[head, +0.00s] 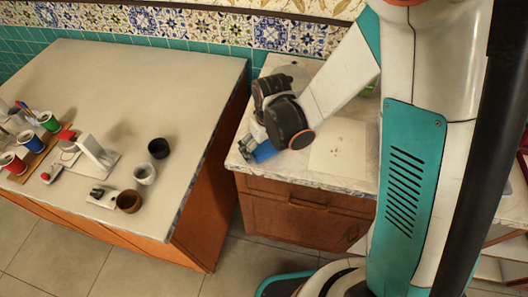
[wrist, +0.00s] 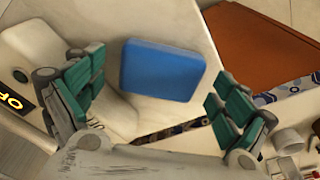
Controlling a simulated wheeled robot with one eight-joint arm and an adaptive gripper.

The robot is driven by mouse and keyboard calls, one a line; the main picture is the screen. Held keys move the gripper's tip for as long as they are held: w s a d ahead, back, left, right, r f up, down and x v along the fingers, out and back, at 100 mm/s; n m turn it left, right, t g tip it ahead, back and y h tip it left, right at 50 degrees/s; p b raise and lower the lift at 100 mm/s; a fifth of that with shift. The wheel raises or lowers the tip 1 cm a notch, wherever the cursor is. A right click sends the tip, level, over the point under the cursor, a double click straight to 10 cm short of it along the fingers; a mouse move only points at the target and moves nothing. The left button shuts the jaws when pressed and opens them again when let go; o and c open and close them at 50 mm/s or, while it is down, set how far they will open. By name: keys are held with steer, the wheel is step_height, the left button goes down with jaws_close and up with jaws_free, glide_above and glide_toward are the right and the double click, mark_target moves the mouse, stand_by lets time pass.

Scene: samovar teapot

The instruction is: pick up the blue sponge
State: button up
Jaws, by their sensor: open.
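The blue sponge (wrist: 161,69) is a rounded blue block. In the wrist view it lies between and beyond the two teal-padded fingers of my gripper (wrist: 158,94), with space on both sides and no finger touching it. In the head view only part of the sponge (head: 264,151) shows, near the left front corner of the counter, with my gripper (head: 249,148) right above or beside it. My gripper is open and empty. My wrist and arm hide part of the sponge in the head view.
The sponge's counter (head: 340,150) has a wooden front with drawers. A larger table (head: 150,85) stands to the left across a narrow gap. It bears a black cup (head: 158,148), a white cup (head: 145,173), a brown cup (head: 129,201) and several colored cups at its left.

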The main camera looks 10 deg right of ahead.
mark_target(264, 149)
steer(key=shift+r, duration=0.1)
steer(key=shift+c, duration=0.5)
steer(key=c, duration=0.9)
steer(key=shift+c, duration=0.2)
step_height(264, 149, up, 20)
steer(key=p, duration=1.4)
